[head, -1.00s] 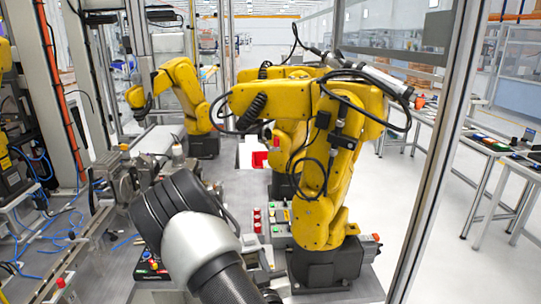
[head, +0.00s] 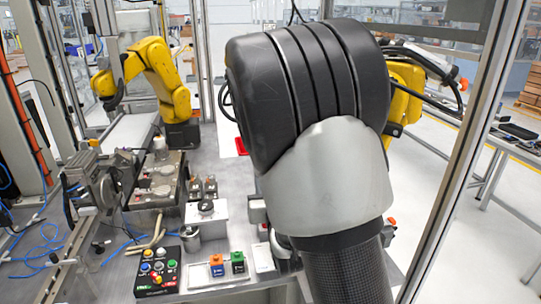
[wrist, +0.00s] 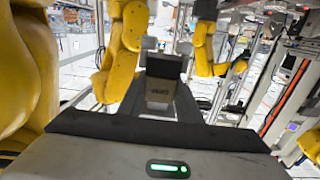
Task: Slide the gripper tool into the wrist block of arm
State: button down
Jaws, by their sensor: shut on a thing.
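In the wrist view my gripper (wrist: 161,72) points away from the camera, its dark fingers close together around a grey block with lettering (wrist: 159,93). The block appears to be the held tool, partly hidden by the gripper. A yellow arm (wrist: 127,45) stands just left of the fingertips; another (wrist: 205,50) is to their right. In the head view my own arm hides the gripper, the tool and most of the right-hand yellow arm (head: 401,95). The far-left yellow arm (head: 163,72) is clear of me. I cannot make out which wrist block is meant.
A large yellow link (wrist: 28,75) is close on the left in the wrist view. A metal frame post (head: 455,150) rises at right. Grey bench surface is bare in places.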

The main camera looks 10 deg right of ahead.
jog(key=shift+n+y, duration=0.3)
jog(key=r, duration=0.2)
jog(key=s+r, duration=0.1)
jog(key=r, duration=0.4)
jog(key=shift+s+d+r, duration=0.15)
jog(key=shift+r, duration=0.35)
jog(key=shift+w+p, duration=0.4)
jog(key=shift+w, duration=2.3)
jog(key=shift+w+b, duration=0.1)
jog(key=shift+b, duration=0.8)
jog(key=shift+w+f, duration=0.1)
jog(key=shift+w, duration=0.05)
jog(key=shift+w+b, duration=0.45)
jog(key=shift+w, duration=0.3)
jog(key=shift+w, duration=0.35)
jog(key=shift+w+b, duration=0.6)
jog(key=shift+w, duration=0.4)
